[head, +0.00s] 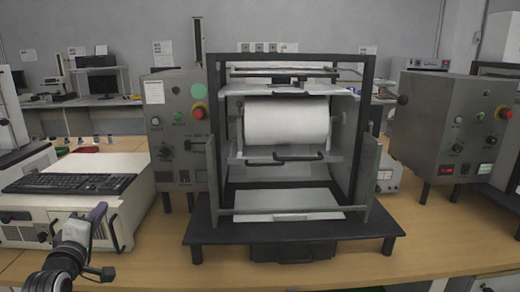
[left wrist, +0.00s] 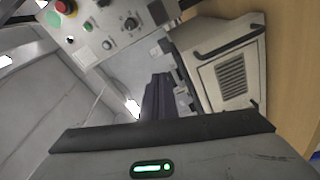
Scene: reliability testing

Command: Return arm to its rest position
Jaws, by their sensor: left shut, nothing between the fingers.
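My left arm enters the head view at the lower left. Its gripper (head: 99,211) is raised in front of the white equipment case (head: 132,212) and left of the black-framed test machine (head: 214,130). The gripper is shut and empty. In the left wrist view the dark fingers (left wrist: 158,97) are together, beyond the grey housing with a green light. My right arm and gripper are not in view.
A keyboard (head: 68,184) lies on the white case. The machine holds a white roll (head: 286,121) and stands on a dark base plate (head: 290,230). Grey control boxes (head: 172,135) flank it, also on the right (head: 440,125). The wooden table front (head: 170,265) is mostly clear.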

